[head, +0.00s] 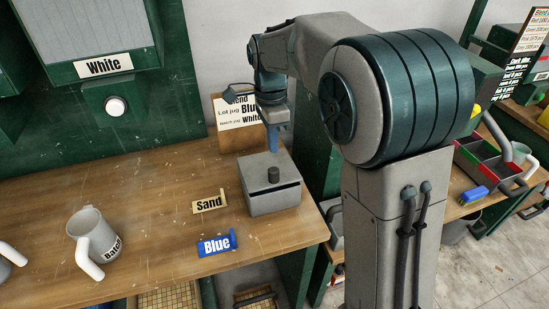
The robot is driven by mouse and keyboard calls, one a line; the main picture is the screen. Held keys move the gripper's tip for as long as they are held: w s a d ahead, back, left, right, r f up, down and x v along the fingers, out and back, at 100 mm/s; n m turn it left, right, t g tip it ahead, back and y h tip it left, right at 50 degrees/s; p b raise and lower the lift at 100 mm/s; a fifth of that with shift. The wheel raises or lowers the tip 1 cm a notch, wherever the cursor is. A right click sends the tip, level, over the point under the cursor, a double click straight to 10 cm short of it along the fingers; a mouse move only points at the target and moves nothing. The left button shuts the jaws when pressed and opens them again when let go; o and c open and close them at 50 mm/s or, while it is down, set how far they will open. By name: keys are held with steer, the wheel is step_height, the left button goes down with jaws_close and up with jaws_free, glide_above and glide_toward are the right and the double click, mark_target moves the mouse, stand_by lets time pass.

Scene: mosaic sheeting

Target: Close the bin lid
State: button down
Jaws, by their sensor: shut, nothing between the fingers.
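A small grey box (272,197) stands on the wooden bench near its right end; it appears to be the bin. A dark round knob (273,174) stands on its flat grey top. A dark gap runs along the front just under the top, and I cannot tell whether this is an open lid or a slot. My gripper (272,146) points down above the back of the box, with its blue fingers shut and empty. It looks apart from the knob.
A sign board (232,112) stands behind the gripper. A white Batch jug (91,242) stands farther left. The bench (150,200) between is clear.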

mark_target(274, 169)
steer(key=f, duration=0.5)
steer(key=shift+s+d+f, duration=0.15)
steer(key=shift+s+f, duration=0.15)
steer(key=shift+f, duration=0.05)
